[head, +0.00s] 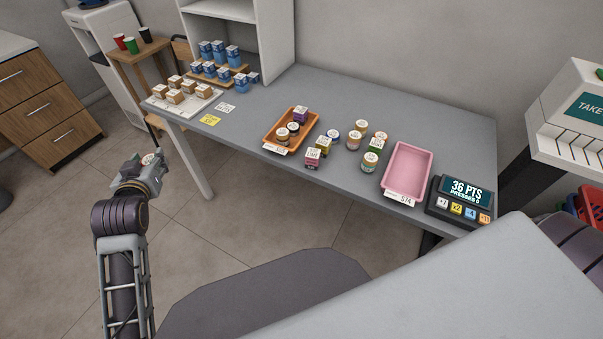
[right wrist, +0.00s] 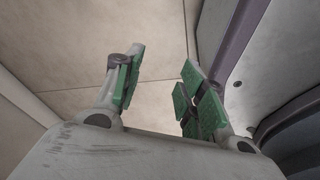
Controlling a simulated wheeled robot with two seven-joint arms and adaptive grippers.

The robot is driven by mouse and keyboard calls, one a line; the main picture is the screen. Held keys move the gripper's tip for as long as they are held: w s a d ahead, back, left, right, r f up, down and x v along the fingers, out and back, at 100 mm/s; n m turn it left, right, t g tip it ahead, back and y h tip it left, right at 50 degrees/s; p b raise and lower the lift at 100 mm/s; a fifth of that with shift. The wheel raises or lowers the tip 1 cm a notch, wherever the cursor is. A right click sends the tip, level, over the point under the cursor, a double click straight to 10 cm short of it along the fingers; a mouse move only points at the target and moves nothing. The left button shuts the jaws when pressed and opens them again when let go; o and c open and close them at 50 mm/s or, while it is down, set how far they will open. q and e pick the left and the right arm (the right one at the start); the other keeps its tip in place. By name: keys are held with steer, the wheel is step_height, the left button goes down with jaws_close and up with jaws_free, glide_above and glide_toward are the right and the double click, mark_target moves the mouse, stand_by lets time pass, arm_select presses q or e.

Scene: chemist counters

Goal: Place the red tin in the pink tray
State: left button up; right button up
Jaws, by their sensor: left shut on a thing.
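The pink tray (head: 407,171) lies on the right part of the grey counter and is empty. My left gripper (head: 150,168) is out over the floor, left of the counter's front edge and far from the tray. It is shut on a small round thing with a pale top and a reddish edge, which looks like the red tin (head: 149,159); the fingers hide most of it. My right gripper (right wrist: 162,88) shows in the right wrist view, its green-padded fingers apart with nothing between them, above floor tiles.
An orange tray (head: 268,142) holds tins and a purple box. Several tins and boxes stand between the trays, close to the pink one. A points display (head: 463,199) sits right of it.

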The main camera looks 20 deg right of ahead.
arm_select(q)
steer(key=w+d+r+m+h, duration=0.3)
steer(key=d+r, duration=1)
steer(key=r, duration=0.3)
steer(key=s+d+r+m+g+h, duration=0.1)
steer(key=d+r+m+h, duration=0.15)
steer(key=d, duration=0.55)
steer(key=s+d+r+m+g+h, duration=0.1)
steer(key=s+d+r+h, duration=0.15)
steer(key=d, duration=0.45)
steer(key=s+d+f+m+g+h, duration=0.1)
steer(key=s+d+f+m+g, duration=0.15)
steer(key=d, duration=0.45)
steer(key=s+d+f+m+g+h, duration=0.1)
steer(key=s+d+f, duration=0.15)
steer(key=d, duration=0.45)
steer(key=s+d+f+m+g+h, duration=0.1)
steer(key=s+d+f, duration=0.2)
steer(key=f, duration=0.5)
steer(key=s+d+f, duration=0.3)
steer(key=f, duration=0.6)
steer(key=shift+s+f+m+g+h, duration=0.15)
steer(key=shift+f+m+g+h, duration=0.15)
steer(key=shift+m+g+h, duration=0.1)
arm_select(e)
steer(key=shift+s+f, duration=0.2)
steer(key=shift+s, duration=0.9)
